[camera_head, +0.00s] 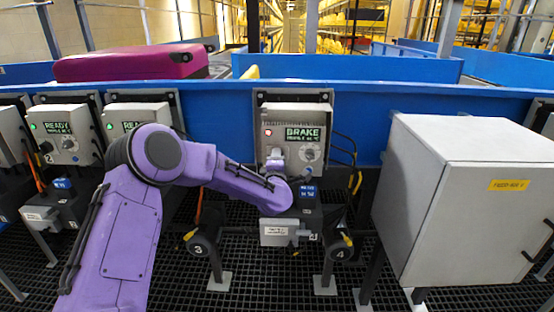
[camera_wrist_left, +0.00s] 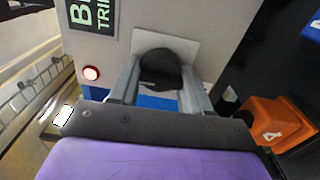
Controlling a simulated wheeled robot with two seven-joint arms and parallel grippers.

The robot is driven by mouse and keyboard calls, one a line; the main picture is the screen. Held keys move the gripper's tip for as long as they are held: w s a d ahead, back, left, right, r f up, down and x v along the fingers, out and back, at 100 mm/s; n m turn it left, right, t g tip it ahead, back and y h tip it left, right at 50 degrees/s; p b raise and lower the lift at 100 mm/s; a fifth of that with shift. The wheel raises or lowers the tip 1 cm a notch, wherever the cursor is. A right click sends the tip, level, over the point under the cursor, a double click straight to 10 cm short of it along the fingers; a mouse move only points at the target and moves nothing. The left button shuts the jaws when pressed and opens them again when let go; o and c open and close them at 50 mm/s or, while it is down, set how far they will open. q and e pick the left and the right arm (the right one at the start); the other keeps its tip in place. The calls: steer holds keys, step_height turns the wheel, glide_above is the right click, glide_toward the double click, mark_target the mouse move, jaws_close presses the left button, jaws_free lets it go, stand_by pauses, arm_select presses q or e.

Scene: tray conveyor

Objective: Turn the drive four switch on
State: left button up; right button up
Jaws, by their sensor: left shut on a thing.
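The drive four unit is a grey control box (camera_head: 293,115) with a green "BRAKE" display (camera_head: 303,133) and a lit red lamp (camera_head: 268,132), which also shows in the left wrist view (camera_wrist_left: 91,73). Its switch is a black knob (camera_wrist_left: 158,68) on a white plate, below the lamp on the box. My left gripper (camera_wrist_left: 156,90) has its two grey fingers on either side of this knob and is shut on it. In the head view the left gripper (camera_head: 275,164) reaches up to the box front and mostly hides the knob. My right gripper is not in view.
A grey dial (camera_head: 309,154) sits right of the switch. An orange part marked 4 (camera_wrist_left: 270,122) lies beside the gripper. A large grey cabinet (camera_head: 470,190) stands at right. Other drive boxes (camera_head: 62,132) with "READY" displays are at left. A magenta case (camera_head: 135,63) lies behind.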

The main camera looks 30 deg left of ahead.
arm_select(q)
steer(key=shift+m, duration=0.4)
steer(key=o, duration=1.1)
steer(key=shift+c, duration=0.2)
steer(key=v, duration=1)
steer(key=shift+s, duration=0.25)
steer(key=shift+d, duration=0.15)
